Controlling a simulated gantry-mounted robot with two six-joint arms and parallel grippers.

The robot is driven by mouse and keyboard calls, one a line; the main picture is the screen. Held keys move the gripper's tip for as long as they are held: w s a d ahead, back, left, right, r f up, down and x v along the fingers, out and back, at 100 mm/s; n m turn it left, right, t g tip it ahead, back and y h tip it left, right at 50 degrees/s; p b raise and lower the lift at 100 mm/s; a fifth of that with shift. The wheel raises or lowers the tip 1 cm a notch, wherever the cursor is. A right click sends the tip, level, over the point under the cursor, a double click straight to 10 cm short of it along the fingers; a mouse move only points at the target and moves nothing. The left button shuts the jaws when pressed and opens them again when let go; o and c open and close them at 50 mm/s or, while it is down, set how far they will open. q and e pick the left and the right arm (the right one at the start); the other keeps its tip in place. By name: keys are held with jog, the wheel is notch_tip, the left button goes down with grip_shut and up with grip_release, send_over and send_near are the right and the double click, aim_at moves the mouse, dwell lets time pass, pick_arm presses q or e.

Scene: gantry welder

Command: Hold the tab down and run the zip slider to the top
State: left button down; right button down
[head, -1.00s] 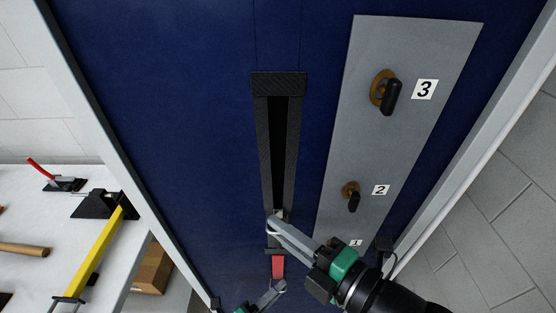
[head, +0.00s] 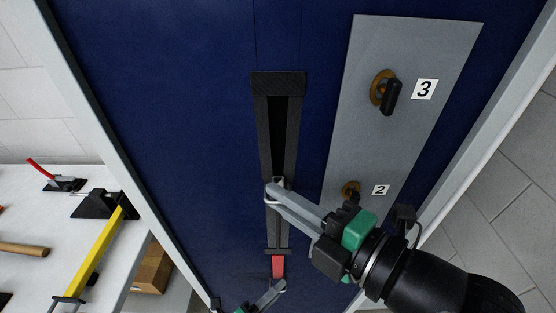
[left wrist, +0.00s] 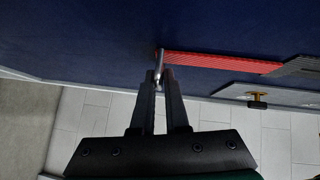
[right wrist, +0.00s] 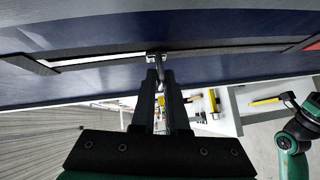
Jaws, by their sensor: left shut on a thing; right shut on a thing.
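The zip (head: 263,130) runs up the dark blue panel, its black tapes parted above the slider and together below it. The slider (head: 279,183) sits partway up the zip. My right gripper (head: 271,190) is shut on the slider's pull; the right wrist view shows the metal slider (right wrist: 155,57) at its fingertips. The red tab (head: 278,266) is at the zip's bottom end. My left gripper (head: 281,287) is shut at the tab's lower end; the left wrist view shows the fingers on a metal piece at the end of the red tab (left wrist: 215,62).
A grey plate (head: 350,130) with numbered knobs stands right of the zip; my right arm covers its lower part. A white bench (head: 30,210) with a yellow-barred clamp and tools is at the left. The panel above the slider is clear.

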pick_arm(q)
jog(key=shift+s+f, duration=0.15)
pick_arm(e)
jog(key=shift+r, duration=6.05)
jog(key=shift+c, duration=2.4)
grip_release()
